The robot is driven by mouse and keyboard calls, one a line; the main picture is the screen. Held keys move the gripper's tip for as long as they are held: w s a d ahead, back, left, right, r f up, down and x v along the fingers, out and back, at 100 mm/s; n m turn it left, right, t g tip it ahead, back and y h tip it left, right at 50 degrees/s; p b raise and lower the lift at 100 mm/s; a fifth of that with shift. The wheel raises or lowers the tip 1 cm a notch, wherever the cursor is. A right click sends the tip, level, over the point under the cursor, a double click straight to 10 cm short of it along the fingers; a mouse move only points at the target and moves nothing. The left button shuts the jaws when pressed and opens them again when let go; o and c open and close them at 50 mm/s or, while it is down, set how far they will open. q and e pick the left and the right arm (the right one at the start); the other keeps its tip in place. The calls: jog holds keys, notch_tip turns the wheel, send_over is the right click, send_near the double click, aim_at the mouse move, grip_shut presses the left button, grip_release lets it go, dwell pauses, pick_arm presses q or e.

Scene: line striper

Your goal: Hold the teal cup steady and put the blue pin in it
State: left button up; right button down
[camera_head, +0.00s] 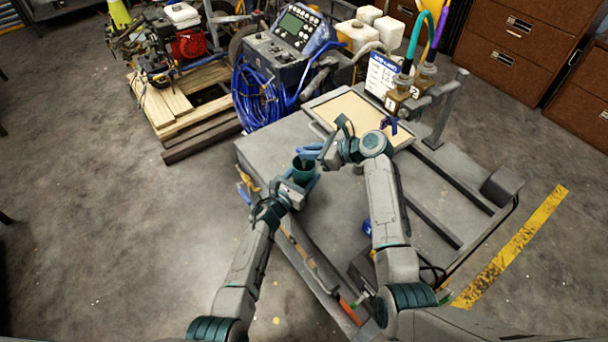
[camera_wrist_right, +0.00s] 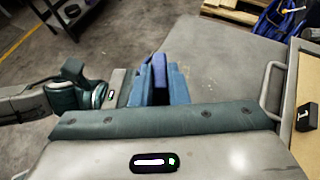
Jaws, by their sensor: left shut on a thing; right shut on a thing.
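The teal cup (camera_head: 302,171) stands near the front left edge of the grey cart top. My left gripper (camera_head: 306,182) is shut on the cup from the near side. My right gripper (camera_head: 314,152) is just above and beside the cup's rim in the head view. In the right wrist view its blue fingers are closed on a darker blue upright piece, the blue pin (camera_wrist_right: 159,72). In the head view I cannot make out the pin apart from the blue fingers. The cup is hidden in the right wrist view.
A tan-topped tray (camera_head: 352,112) lies on the cart behind my right gripper. Brass fittings with teal and purple hoses (camera_head: 398,98) stand at the cart's back. The grey cart top (camera_head: 270,150) is bare left of the cup. A coiled blue hose (camera_head: 258,98) hangs behind.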

jog(key=c, duration=1.3)
grip_release()
jog(key=shift+r, duration=0.1)
notch_tip(320, 180, up, 10)
jog(key=shift+f, duration=0.1)
pick_arm(q)
jog(key=o, duration=1.1)
